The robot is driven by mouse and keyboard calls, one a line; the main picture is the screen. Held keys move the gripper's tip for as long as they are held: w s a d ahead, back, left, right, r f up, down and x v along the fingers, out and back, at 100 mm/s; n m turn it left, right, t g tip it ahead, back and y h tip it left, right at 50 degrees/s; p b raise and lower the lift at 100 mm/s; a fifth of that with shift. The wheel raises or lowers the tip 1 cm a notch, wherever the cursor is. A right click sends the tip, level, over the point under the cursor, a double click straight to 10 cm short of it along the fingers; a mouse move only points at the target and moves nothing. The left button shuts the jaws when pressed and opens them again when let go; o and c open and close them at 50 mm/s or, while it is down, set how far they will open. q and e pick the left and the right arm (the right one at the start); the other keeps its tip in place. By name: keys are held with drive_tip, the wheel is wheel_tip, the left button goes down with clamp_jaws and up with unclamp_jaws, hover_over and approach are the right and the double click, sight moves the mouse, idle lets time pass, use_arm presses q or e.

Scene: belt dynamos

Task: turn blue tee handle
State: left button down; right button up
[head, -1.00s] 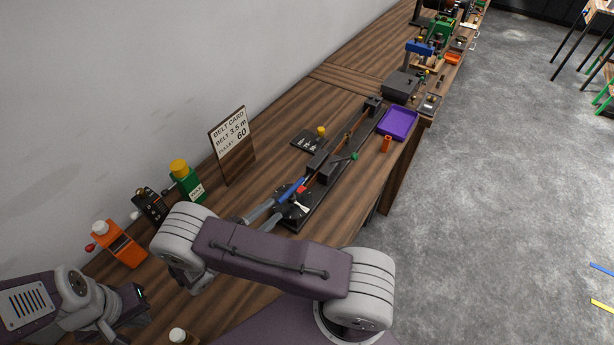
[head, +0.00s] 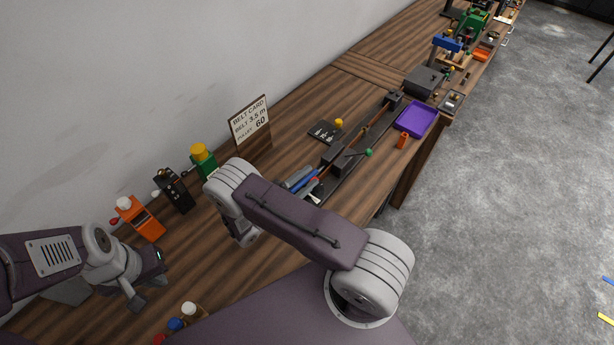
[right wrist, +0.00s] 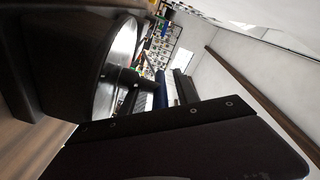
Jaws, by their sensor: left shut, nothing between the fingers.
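A blue bar (head: 304,181), which may be the blue tee handle, shows at the near end of a long dark belt rig (head: 345,165) on the bench. A blue part (right wrist: 162,90) also shows in the right wrist view, partly covered by dark parts. My right gripper (head: 306,184) is at this near end of the rig, close against the blue bar. My right arm hides much of it, and I cannot tell whether its fingers grip the bar. My left gripper (head: 148,291) is shut and empty over the bench at lower left.
An orange device (head: 142,220), a black device (head: 178,192) and a green yellow-topped one (head: 203,160) stand along the wall beside the belt card (head: 250,122). A purple tray (head: 416,118) sits by the bench's right edge. Small capped items (head: 189,310) are near the front.

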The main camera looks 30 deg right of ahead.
drive_tip(key=shift+a, duration=0.15)
drive_tip(key=shift+c, duration=0.9)
clamp_jaws()
drive_tip(key=m+g+b, duration=0.1)
drive_tip(key=b, duration=0.1)
drive_tip(key=m+g+b, duration=0.1)
drive_tip(key=g+b, duration=0.1)
drive_tip(key=shift+f+h, duration=0.3)
drive_tip(key=shift+f, duration=0.1)
drive_tip(key=shift+s+r+m+g+b, duration=0.15)
drive_tip(key=shift+r+m+g+b, duration=0.15)
drive_tip(key=shift+m+g+b, duration=0.4)
drive_tip(key=shift+r+g, duration=0.15)
drive_tip(key=shift+g, duration=0.15)
unclamp_jaws()
drive_tip(key=shift+o, duration=0.9)
